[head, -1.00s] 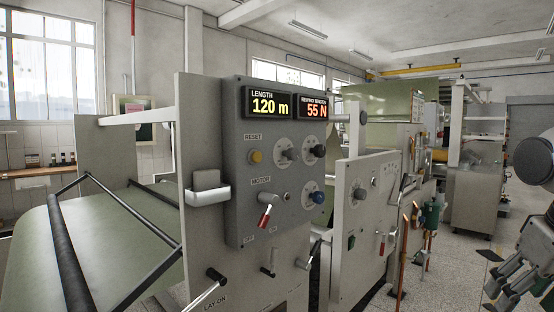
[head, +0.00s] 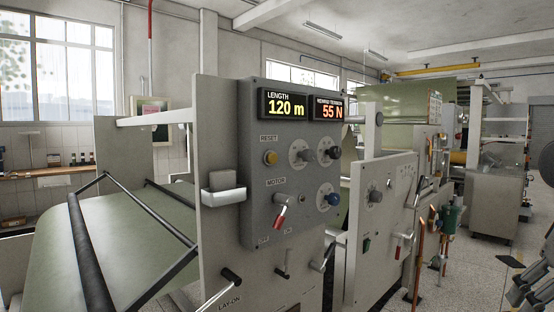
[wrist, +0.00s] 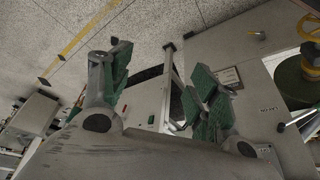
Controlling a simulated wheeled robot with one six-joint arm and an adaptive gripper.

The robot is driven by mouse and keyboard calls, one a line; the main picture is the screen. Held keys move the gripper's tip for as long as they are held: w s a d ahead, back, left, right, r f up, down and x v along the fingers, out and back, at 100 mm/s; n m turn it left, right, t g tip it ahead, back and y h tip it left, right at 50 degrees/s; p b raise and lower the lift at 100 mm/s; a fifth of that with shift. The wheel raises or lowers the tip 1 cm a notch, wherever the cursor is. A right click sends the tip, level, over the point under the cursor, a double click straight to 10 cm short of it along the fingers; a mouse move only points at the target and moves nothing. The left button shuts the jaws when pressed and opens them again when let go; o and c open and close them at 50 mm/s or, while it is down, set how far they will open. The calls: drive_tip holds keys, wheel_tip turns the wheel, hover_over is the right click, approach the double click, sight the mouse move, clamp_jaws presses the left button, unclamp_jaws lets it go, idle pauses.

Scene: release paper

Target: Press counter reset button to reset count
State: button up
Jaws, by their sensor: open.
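In the head view only part of my gripper (head: 530,292) shows at the lower right edge, well to the right of the panel and apart from the button. The button is not seen in the wrist view.
The panel also carries a tension display (head: 328,107) reading 55 N, several knobs and a red-handled motor lever (head: 280,216). A white tray (head: 223,190) juts out left of the panel. A lay-on lever (head: 230,276) sticks out below. Speckled floor (head: 470,270) is open at the right.

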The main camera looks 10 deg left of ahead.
drive_tip(key=shift+c, duration=0.2)
clamp_jaws()
idle(1.4)
